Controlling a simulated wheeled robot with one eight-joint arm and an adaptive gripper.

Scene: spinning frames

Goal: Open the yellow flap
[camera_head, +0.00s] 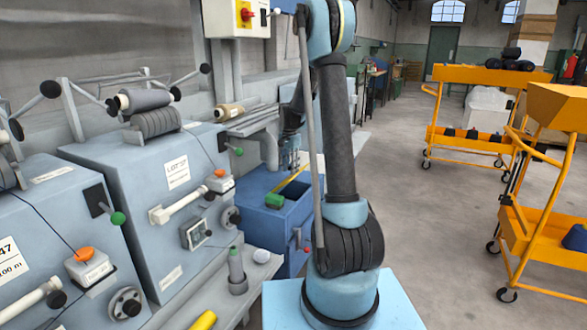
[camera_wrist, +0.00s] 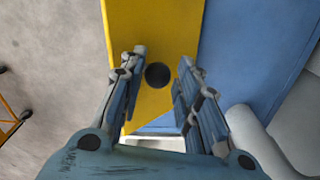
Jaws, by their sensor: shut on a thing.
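The yellow flap (camera_wrist: 180,35) fills the upper middle of the wrist view, with a round black knob (camera_wrist: 158,75) on it. My gripper (camera_wrist: 162,62) has one finger on each side of the knob and is shut on it; the exact contact is hard to see. In the head view my gripper (camera_head: 289,160) points down over a blue box (camera_head: 258,222). The flap shows there only as a thin yellow strip (camera_head: 291,179) at the box's dark opening. My arm hides part of the box.
Pale blue machines (camera_head: 180,190) with levers and rollers line the left. A green block (camera_head: 274,201) is on the blue box. A grey bench (camera_head: 215,295) holds a bobbin and a white ball. Orange trolleys (camera_head: 480,140) stand at right; the floor between is clear.

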